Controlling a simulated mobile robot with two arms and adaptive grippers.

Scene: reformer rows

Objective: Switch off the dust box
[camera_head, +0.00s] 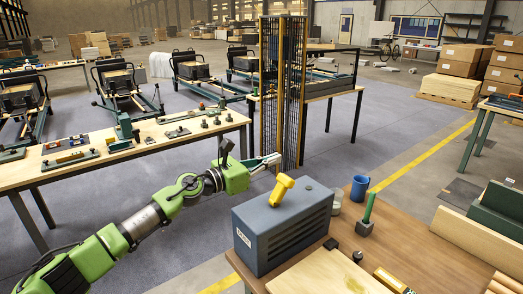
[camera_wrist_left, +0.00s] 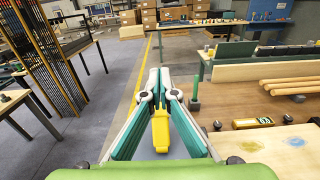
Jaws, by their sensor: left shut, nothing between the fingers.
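The dust box (camera_head: 282,228) is a grey-blue box with side vents and a small white label, standing on the wooden bench. A yellow lever (camera_head: 281,191) stands tilted on its top; it also shows in the left wrist view (camera_wrist_left: 160,131), below and between the finger links. My left gripper (camera_head: 277,158) is above and behind the lever in the head view, apart from it. Its fingertips (camera_wrist_left: 159,71) are together and empty. In the wrist view, most of the box is hidden behind my gripper. My right gripper is not in view.
A blue mug (camera_head: 359,188), a glass jar (camera_head: 337,201) and a green rod in a dark holder (camera_head: 367,216) stand right of the box. A yellow device (camera_head: 391,279) lies nearer the front. A tall mesh rack (camera_head: 282,90) rises behind my gripper.

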